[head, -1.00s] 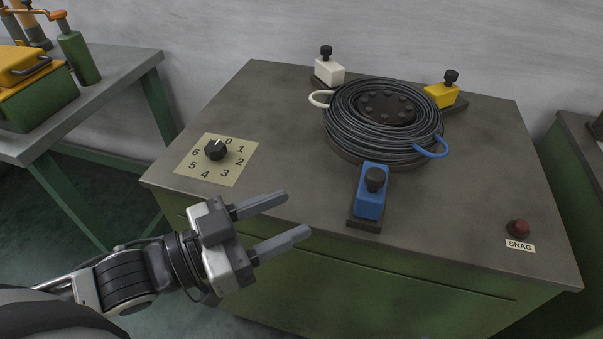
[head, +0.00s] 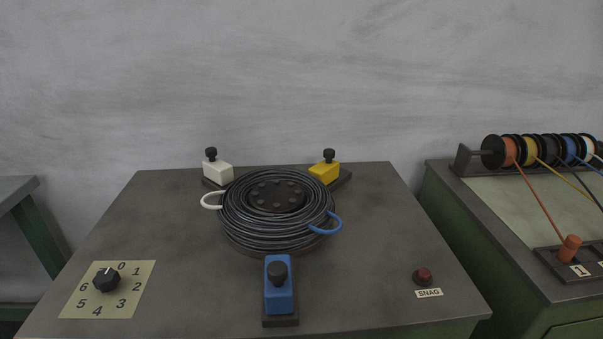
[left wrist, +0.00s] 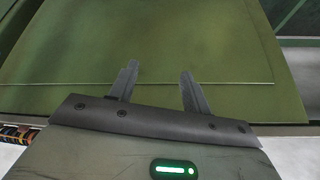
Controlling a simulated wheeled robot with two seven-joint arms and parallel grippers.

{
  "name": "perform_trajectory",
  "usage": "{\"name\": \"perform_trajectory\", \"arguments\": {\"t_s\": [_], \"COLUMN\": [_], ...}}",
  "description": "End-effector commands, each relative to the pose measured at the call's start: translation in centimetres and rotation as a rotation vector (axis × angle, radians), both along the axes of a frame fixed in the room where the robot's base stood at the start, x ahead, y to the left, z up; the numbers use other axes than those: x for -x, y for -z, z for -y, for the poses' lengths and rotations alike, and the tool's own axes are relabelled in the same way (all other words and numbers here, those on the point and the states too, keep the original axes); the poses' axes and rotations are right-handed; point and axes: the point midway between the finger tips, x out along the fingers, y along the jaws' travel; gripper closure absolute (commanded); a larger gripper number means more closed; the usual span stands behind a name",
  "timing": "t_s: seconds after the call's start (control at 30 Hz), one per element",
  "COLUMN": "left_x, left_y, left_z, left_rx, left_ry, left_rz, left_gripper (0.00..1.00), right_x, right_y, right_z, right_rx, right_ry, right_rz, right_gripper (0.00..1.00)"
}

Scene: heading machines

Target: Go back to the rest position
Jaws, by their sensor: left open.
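My left gripper (left wrist: 158,82) shows only in the left wrist view. Its two fingers stand apart with nothing between them, in front of a green cabinet panel (left wrist: 60,65). In the head view neither gripper shows. The machine table (head: 150,215) has a coil of dark cable (head: 240,222) in its middle, with a white loop and a blue loop at its sides. A white block (head: 217,172), a yellow block (head: 324,172) and a blue block (head: 279,297) with black knobs stand around the coil.
A numbered dial (head: 107,281) is at the front left of the table. A red button (head: 424,276) labelled SNAG is at the right. Another bench (head: 500,240) with several coloured spools (head: 540,150) stands further right. A grey table edge (head: 15,188) is at the left.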

Motion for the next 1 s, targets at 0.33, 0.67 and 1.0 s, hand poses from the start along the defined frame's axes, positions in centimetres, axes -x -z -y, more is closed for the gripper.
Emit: {"name": "perform_trajectory", "arguments": {"t_s": [0.33, 0.67, 1.0], "left_x": [2.8, -0.1, -2.6], "left_y": [1.7, 3.9, 6.1], "left_z": [1.0, 2.9, 5.9], "left_rx": [0.005, 0.068, 0.182], "left_ry": [-0.026, 0.012, 0.052], "left_rz": [-0.196, -0.011, 0.274], "left_gripper": [0.52, 0.52, 0.52], "right_x": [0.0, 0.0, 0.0], "right_y": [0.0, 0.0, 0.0], "right_z": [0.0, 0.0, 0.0], "right_rx": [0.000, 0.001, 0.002], "right_ry": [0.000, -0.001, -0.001], "right_rz": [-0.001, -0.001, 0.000], "right_gripper": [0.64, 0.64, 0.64]}}
